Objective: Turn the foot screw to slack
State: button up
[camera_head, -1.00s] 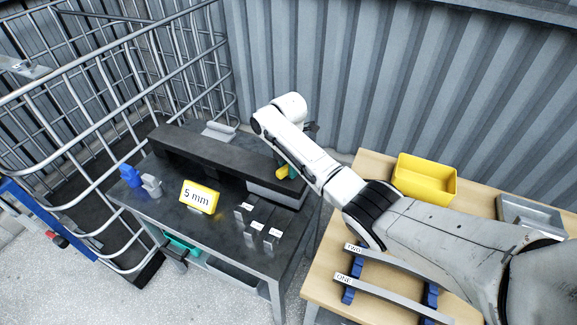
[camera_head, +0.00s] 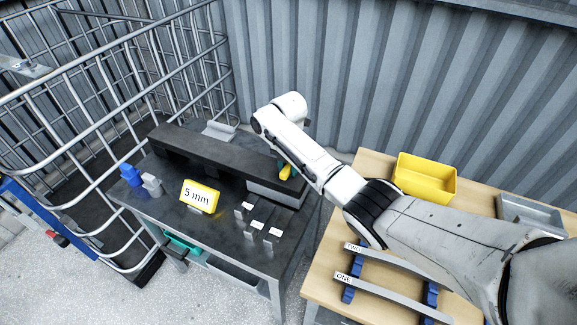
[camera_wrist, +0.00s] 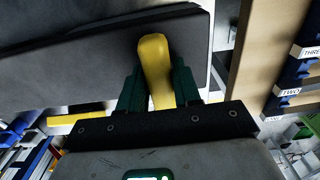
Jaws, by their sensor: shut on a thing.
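A yellow handle, which I take for the foot screw's handle (camera_wrist: 155,62), stands between the green fingers of my gripper (camera_wrist: 158,82) in the wrist view. My gripper is shut on it. The handle's upper part leans a little left, over a dark grey surface; its lower end and any screw thread are hidden. In the head view the yellow handle (camera_head: 285,172) shows at the right end of the long dark beam (camera_head: 205,154), beside my forearm. My arm hides most of the gripper there.
The dark bench (camera_head: 165,208) carries a yellow "5 mm" sign (camera_head: 200,196), several small labelled pieces (camera_head: 251,230), and blue (camera_head: 130,175) and grey (camera_head: 152,185) blocks. A wire cage (camera_head: 75,125) stands left. The wooden table (camera_head: 375,220) at right holds a yellow bin (camera_head: 427,178) and labelled bars (camera_head: 385,298).

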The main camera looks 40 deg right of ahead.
aim_at(288, 165)
jog(key=shift+r, duration=0.1)
jog(key=o, duration=1)
jog(key=shift+c, duration=0.2)
notch_tip(288, 165, up, 11)
jog(key=b, duration=0.1)
jog(key=shift+a+f, duration=0.1)
jog(key=shift+f, duration=0.15)
